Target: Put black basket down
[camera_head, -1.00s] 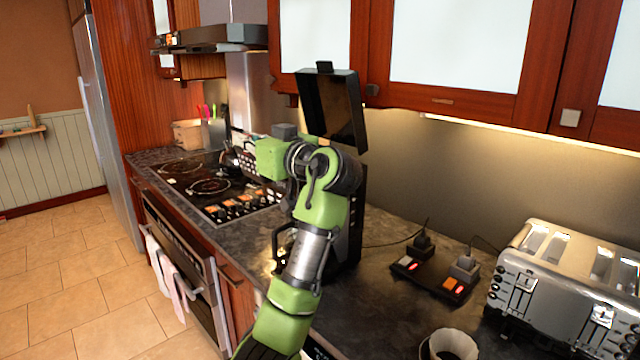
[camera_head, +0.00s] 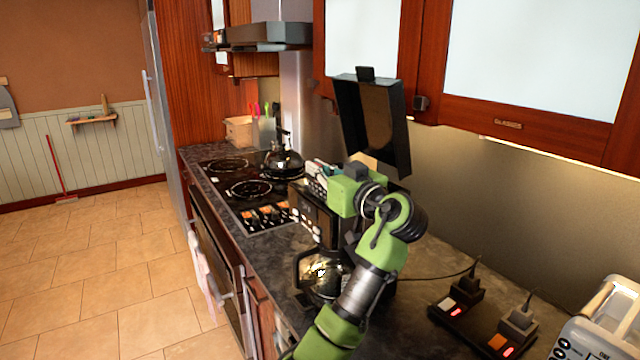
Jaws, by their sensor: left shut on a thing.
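My left gripper (camera_head: 322,180) reaches over the top of the black coffee maker (camera_head: 318,215), whose tall lid (camera_head: 372,125) stands open behind it. The gripper is shut on the black basket, which is mostly hidden by the fingers and cannot be clearly told apart from the dark machine. I cannot tell whether the basket touches the machine. A glass carafe (camera_head: 322,275) with a black handle sits low in the coffee maker. My right gripper is not in view.
The dark counter (camera_head: 445,265) has a power strip (camera_head: 455,303) with plugs and, at bottom right, a toaster (camera_head: 605,325). A stove (camera_head: 240,185) with a kettle (camera_head: 283,162) lies behind at left. Upper cabinets (camera_head: 540,60) hang above.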

